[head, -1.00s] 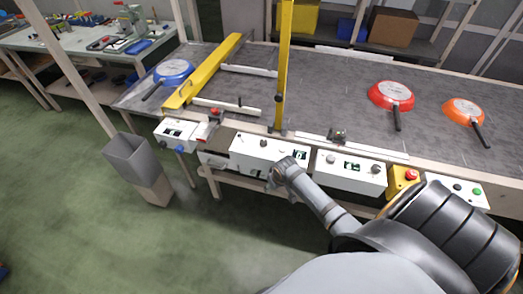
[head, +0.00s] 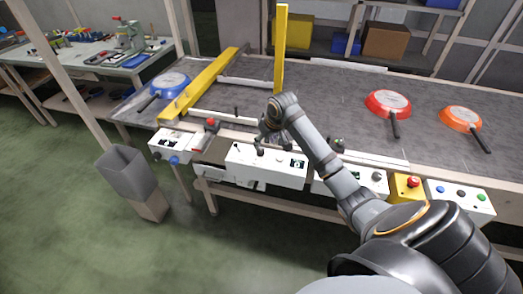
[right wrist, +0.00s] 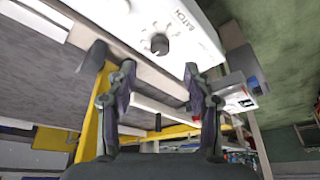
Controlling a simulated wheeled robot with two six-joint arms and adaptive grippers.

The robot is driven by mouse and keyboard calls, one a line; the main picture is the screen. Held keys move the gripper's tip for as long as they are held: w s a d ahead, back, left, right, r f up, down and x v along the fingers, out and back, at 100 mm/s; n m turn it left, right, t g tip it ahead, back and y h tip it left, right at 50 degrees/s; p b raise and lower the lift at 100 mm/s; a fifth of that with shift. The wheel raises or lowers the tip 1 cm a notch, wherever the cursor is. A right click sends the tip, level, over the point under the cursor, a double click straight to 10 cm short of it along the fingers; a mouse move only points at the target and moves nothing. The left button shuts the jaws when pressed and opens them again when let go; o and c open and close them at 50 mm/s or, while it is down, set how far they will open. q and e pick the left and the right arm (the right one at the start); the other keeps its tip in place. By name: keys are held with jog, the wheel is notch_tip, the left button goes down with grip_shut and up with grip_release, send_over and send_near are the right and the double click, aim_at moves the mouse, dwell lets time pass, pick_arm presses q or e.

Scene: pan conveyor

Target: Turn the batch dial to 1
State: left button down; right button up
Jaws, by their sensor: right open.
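The batch dial (right wrist: 159,44) is a dark knob with marks around it on a white panel lettered BATCH (right wrist: 205,40) in the right wrist view. In the head view I see the dial (head: 259,152) on the white control box (head: 265,172) at the conveyor's front edge. My right gripper (head: 268,138) is over that box, close to the dial. In the right wrist view its two fingers (right wrist: 158,78) are apart and empty, with the dial showing just beyond the tips. The dial's setting is too small to read. My left gripper is not in view.
A blue pan (head: 170,82), a red pan (head: 388,103) and an orange pan (head: 461,119) lie on the grey conveyor (head: 335,100). A yellow bar (head: 205,85) and a yellow post (head: 280,50) stand nearby. A red button (head: 413,182) sits at the right on a yellow box.

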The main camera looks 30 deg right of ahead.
aim_at(260, 151)
jog(key=x, duration=0.7)
jog(key=shift+w+f, duration=0.1)
jog(key=shift+f, duration=0.25)
jog(key=shift+c, duration=0.4)
grip_shut()
jog(key=shift+r+p, duration=0.2)
jog(key=shift+p, duration=0.25)
jog(key=m+p, duration=0.1)
jog(key=p, duration=0.1)
jog(key=m+h+p, duration=0.1)
jog(key=m+p, duration=0.1)
jog(key=p, duration=0.1)
jog(key=shift+a+r+m+g, duration=0.15)
jog(key=shift+a+m+g, duration=0.05)
jog(key=shift+m+g, duration=0.1)
jog(key=shift+w+a+m+h+p, duration=0.1)
jog(key=shift+m+h+p, duration=0.4)
jog(key=shift+m+p, duration=0.55)
jog(key=shift+f+m+g+h+p, duration=0.3)
jog(key=shift+m+g+p, duration=0.1)
jog(key=shift+m, duration=0.55)
